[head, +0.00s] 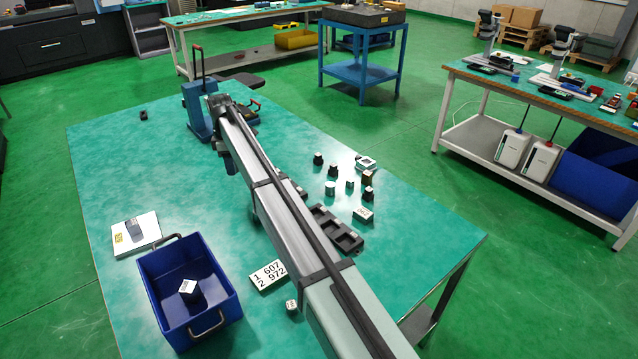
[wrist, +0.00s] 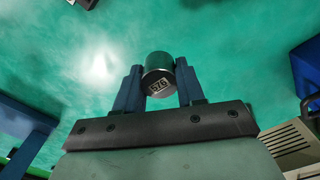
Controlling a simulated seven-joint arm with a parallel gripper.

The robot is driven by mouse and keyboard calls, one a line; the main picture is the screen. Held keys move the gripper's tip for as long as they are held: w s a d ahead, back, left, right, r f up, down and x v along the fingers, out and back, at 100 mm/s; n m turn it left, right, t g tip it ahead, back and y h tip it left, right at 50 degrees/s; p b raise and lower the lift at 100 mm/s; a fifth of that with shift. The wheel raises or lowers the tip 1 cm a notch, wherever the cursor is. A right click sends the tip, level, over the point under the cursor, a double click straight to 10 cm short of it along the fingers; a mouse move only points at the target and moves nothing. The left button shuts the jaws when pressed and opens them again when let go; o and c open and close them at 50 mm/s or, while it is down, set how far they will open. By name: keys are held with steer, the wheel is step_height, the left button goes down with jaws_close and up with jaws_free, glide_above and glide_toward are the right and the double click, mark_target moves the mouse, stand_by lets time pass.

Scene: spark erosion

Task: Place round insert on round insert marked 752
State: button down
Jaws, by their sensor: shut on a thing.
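My gripper (wrist: 158,82) shows in the wrist view with its two blue fingers on either side of a round insert (wrist: 157,66). It is shut on this insert, a short grey cylinder whose dark end face has a label that seems to read 576. Green tabletop shows beyond it, and no other insert is close to it there. In the head view my arm reaches to the far part of the table, and the held insert cannot be made out. Several small inserts (head: 333,171) stand right of my arm; their markings are too small to read, so I cannot tell which is 752.
A blue bin (head: 226,282) with a dark block inside stands at the front left, beside a white plate (head: 149,231). A number card (head: 268,276) and a black tray (head: 346,238) lie near my arm. A blue device (head: 193,105) stands at the far edge. The left tabletop is mostly clear.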

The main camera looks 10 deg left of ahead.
steer(key=w+d+r+m, duration=0.1)
steer(key=w+d, duration=0.5)
steer(key=d, duration=0.4)
step_height(320, 180, up, 3)
steer(key=n, duration=0.2)
glide_above(329, 184)
steer(key=shift+d+f, duration=0.1)
steer(key=shift+f, duration=4.85)
steer(key=shift+f, duration=0.15)
steer(key=c, duration=0.7)
jaws_free()
step_height(329, 184, up, 12)
steer(key=shift+r, duration=0.15)
